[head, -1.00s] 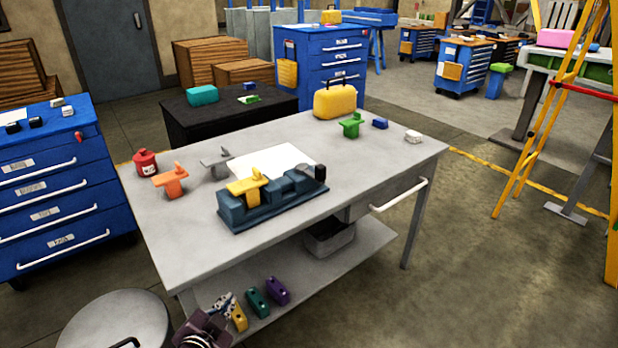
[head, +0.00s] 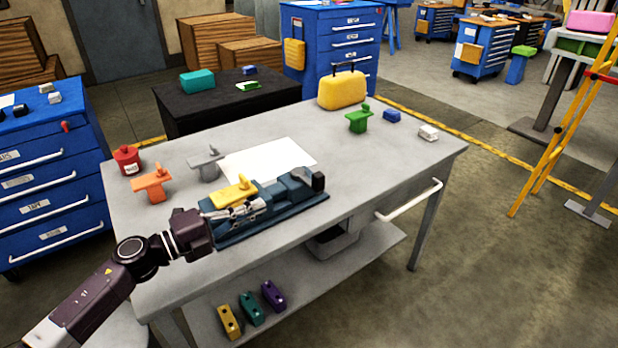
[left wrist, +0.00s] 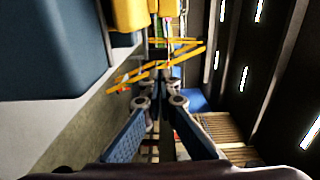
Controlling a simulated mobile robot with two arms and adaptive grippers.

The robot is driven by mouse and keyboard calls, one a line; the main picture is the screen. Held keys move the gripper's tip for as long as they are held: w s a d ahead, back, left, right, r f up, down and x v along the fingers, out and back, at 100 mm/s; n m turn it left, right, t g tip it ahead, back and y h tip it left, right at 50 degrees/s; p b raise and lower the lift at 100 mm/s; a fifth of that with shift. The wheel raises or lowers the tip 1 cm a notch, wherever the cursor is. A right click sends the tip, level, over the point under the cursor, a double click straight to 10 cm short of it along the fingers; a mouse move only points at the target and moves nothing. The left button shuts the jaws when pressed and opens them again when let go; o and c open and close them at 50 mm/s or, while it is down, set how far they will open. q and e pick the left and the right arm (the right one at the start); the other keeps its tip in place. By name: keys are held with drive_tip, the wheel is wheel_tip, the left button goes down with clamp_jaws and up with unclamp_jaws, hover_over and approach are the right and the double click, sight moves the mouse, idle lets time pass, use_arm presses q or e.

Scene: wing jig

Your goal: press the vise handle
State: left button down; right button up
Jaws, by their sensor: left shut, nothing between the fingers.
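The blue-grey vise (head: 290,192) sits on the workbench with a yellow part (head: 232,194) at its left end. A black block-like piece (head: 318,181), possibly its handle, stands at its right end. My left gripper (head: 262,204) is shut and empty, reaching in from the left along the vise's front, close to the yellow part. I cannot tell whether it touches. It hides part of the vise's near side. In the left wrist view the shut fingers (left wrist: 163,84) point forward, with a large blue surface (left wrist: 50,50), probably the vise, beside them. My right gripper is not in view.
On the workbench (head: 360,180) are an orange part (head: 152,187), a grey part (head: 206,164), a red can (head: 127,160), a white sheet (head: 268,160), a green part (head: 358,120) and a yellow case (head: 342,90). The bench's front right top is clear.

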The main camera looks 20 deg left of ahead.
use_arm(q)
drive_tip(key=p, duration=0.1)
approach(314, 181)
drive_tip(key=p+x, duration=0.1)
drive_tip(key=x, duration=0.5)
drive_tip(key=shift+w+d+f+p, duration=0.1)
drive_tip(key=shift+w+d+p, duration=0.2)
drive_tip(key=shift+w+d, duration=0.1)
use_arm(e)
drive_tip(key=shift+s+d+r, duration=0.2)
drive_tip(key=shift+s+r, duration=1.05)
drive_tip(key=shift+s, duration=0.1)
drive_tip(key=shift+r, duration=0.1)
